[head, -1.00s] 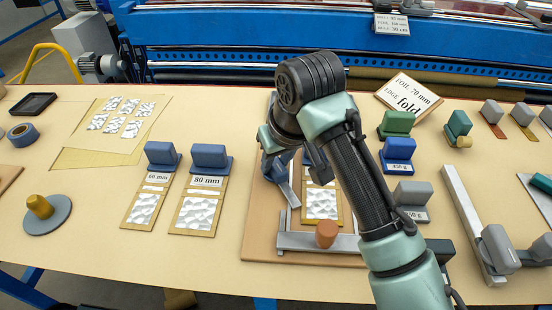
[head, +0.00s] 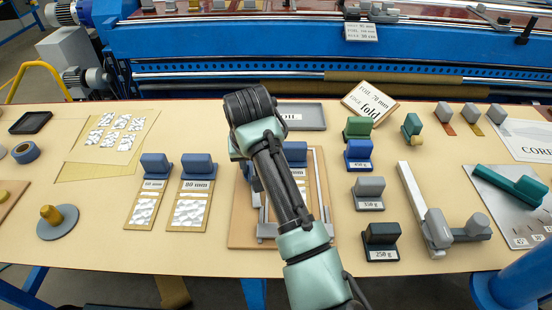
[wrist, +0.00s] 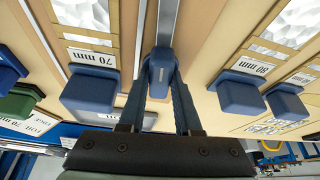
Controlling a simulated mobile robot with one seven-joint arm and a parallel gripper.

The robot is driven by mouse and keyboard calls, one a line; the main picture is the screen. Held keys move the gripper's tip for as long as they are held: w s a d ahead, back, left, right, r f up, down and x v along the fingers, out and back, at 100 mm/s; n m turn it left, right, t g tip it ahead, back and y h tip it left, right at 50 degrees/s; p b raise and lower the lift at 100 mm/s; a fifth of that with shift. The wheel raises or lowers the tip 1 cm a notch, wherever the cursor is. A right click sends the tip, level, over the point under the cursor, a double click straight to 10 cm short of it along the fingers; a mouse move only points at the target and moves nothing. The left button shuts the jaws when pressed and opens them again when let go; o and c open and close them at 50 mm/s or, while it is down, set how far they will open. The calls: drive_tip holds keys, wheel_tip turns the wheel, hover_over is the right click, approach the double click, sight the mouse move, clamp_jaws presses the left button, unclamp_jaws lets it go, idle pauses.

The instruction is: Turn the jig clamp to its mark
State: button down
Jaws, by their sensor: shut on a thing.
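The jig is a wooden board (head: 238,228) with metal rails, in the middle of the table in the head view, partly behind my arm. In the wrist view a blue knob (wrist: 160,66), which looks like the jig clamp, sits at the near end of a metal rail (wrist: 168,22). My gripper (wrist: 160,88) is shut on this knob, one finger on each side. In the head view my arm hides the gripper and the clamp. I cannot make out the mark in either view.
A blue block labelled 70 mm (wrist: 90,98) stands close left of my fingers in the wrist view. An 80 mm block (wrist: 240,92) stands to the right. Weights, including a grey one (head: 369,188), stand right of the jig in the head view.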

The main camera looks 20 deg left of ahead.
sight(252, 192)
drive_tip(key=shift+r+m+h+p, duration=0.1)
drive_tip(key=shift+m+h+p, duration=0.2)
drive_tip(key=shift+m+p, duration=0.4)
drive_tip(key=c, duration=0.6)
unclamp_jaws()
drive_tip(key=v, duration=1.2)
drive_tip(key=shift+s+r, duration=0.3)
